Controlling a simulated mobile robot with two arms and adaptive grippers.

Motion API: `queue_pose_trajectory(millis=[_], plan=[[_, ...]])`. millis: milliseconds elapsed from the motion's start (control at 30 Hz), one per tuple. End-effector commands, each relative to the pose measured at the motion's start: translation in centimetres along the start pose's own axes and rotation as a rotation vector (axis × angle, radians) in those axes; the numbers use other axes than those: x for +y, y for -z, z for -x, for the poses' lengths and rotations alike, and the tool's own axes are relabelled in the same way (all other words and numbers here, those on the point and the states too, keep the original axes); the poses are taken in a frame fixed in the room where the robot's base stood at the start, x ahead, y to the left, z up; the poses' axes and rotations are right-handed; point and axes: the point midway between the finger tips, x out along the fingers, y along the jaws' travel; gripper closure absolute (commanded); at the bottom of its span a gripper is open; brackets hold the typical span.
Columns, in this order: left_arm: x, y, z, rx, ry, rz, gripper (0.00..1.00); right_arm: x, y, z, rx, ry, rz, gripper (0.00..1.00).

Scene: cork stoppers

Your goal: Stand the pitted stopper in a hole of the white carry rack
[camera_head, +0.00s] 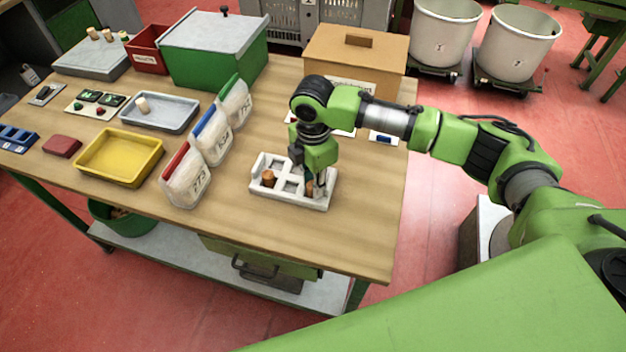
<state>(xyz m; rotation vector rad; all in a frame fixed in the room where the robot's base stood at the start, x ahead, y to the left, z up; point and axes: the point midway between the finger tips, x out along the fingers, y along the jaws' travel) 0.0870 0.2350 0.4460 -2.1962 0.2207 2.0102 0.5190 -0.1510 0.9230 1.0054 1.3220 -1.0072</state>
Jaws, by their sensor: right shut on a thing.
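The white carry rack (262,196) lies on the wooden table near its right front part. A brown cork stopper (268,178) stands in a left hole of the rack. My right gripper (316,190) points down at the rack's right end and is shut on another brown stopper (309,188). The fingers partly cover this stopper. Its pits are too small to make out, and I cannot tell how deep it sits in the hole. My left gripper is not in view.
Three standing bags, the nearest with a red top (186,180), are left of the rack. A yellow tray (118,177) and a grey tray (180,120) holding a pale stopper (142,105) are farther left. A cardboard box (340,65) stands behind. The table in front of the rack is clear.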

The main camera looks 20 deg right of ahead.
Motion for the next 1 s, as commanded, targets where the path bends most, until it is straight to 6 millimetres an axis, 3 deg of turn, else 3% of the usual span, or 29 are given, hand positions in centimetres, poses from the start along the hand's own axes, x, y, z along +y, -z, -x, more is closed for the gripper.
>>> queue_pose_trajectory(millis=[200,300,667,833,1000], plan=[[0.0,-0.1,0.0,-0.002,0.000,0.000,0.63,0.0,0.0,-0.2,0.000,0.001,0.000,0.87],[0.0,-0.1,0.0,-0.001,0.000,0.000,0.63,0.0,0.0,-0.2,0.000,0.000,0.000,0.63],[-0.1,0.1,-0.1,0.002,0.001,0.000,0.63,0.1,0.0,0.0,0.001,-0.001,-0.001,0.63],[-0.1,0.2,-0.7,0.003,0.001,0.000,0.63,0.1,0.1,1.8,0.002,-0.004,-0.001,0.63],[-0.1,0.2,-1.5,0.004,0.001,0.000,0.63,0.2,0.1,5.4,0.002,-0.006,0.000,0.63]])
